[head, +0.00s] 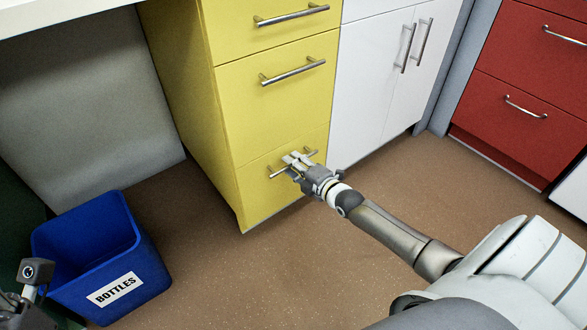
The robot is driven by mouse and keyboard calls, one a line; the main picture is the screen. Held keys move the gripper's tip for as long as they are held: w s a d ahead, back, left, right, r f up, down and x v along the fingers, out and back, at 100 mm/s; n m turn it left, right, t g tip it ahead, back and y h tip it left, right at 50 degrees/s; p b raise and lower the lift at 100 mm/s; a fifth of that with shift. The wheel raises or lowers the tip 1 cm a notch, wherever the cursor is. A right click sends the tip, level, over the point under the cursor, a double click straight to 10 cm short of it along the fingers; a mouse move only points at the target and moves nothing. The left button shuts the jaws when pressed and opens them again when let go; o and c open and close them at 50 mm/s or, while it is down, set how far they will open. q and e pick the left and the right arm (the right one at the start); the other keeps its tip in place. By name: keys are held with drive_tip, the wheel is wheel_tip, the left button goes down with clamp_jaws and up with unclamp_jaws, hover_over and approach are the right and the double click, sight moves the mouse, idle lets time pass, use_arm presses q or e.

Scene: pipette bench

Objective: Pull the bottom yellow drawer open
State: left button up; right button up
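The bottom yellow drawer (250,196) is the lowest front of the yellow cabinet, and it looks flush with the cabinet. Its metal bar handle (274,175) runs across near its top. My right gripper (294,161) is at the middle of this handle, its fingers over the bar and hiding part of it. I cannot tell whether the fingers are closed on the bar. Of my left arm, only a part shows at the lower left corner; its gripper fingers are not seen.
Two more yellow drawers with bar handles (293,71) are above. A blue bin (138,264) labelled BOTTLES stands on the floor to the left. White cabinet doors (365,90) and red drawers (520,90) are to the right. The brown floor (230,270) before the drawer is clear.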

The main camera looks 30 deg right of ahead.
drive_tip(key=shift+w, duration=0.45)
clamp_jaws()
